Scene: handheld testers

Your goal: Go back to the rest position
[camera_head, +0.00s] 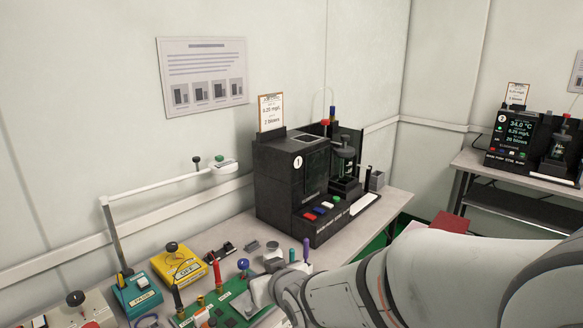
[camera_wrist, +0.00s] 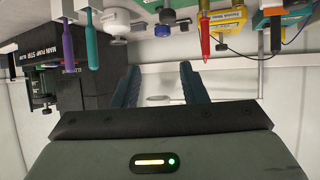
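My arm reaches in from the lower right in the head view, over the front of the bench. Its end hides part of a green circuit board (camera_head: 240,298), and the fingers cannot be made out there. In the wrist view, which looks upside down, the two dark fingers of my gripper (camera_wrist: 159,78) stand apart. A pale wall and rail show between them, and nothing is held. A red probe (camera_wrist: 205,42) and a teal and a purple pen-like tool (camera_wrist: 68,45) hang in view beyond the fingers, apart from them.
A black pump station marked 1 (camera_head: 290,185) stands on the bench behind my arm. A yellow tester (camera_head: 178,264), a teal tester (camera_head: 137,295) and a white lamp arm (camera_head: 165,183) are at left. A second station (camera_head: 520,140) stands on the right-hand table.

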